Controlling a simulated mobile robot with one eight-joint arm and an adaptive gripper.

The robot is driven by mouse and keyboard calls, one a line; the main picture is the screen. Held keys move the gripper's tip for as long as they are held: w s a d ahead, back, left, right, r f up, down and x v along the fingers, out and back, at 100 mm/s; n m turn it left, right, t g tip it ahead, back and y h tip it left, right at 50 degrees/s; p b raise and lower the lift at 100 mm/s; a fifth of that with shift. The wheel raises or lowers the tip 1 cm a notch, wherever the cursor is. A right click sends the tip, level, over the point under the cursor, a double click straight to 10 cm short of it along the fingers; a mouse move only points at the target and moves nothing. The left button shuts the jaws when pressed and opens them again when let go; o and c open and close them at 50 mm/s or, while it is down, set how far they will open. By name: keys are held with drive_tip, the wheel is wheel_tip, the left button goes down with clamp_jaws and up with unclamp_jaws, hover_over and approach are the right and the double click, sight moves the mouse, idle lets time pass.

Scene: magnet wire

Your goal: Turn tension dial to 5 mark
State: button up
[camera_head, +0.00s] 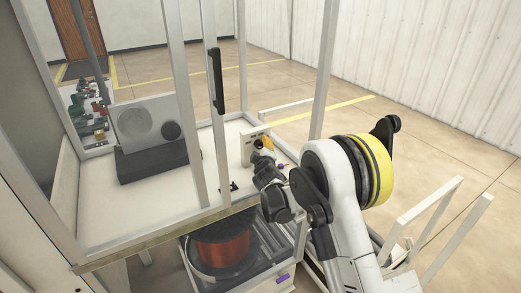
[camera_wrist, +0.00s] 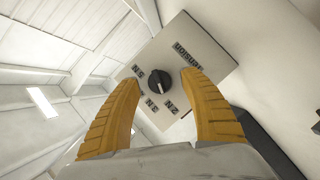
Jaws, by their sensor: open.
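A light pointer line on the knob seems to face down toward the 3N and 2N side. My gripper (camera_wrist: 160,80) is open, its yellow fingers either side of the knob in view; contact cannot be told. In the head view my gripper (camera_head: 263,143) covers part of the plate (camera_head: 250,148), hiding the knob.
The plate stands on a white table (camera_head: 215,140) inside a metal frame with upright posts (camera_head: 215,120) close to my arm. A grey box (camera_head: 150,125) stands to the left. A copper wire spool (camera_head: 222,249) sits below the table.

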drive_tip(key=shift+w, duration=0.35)
clamp_jaws()
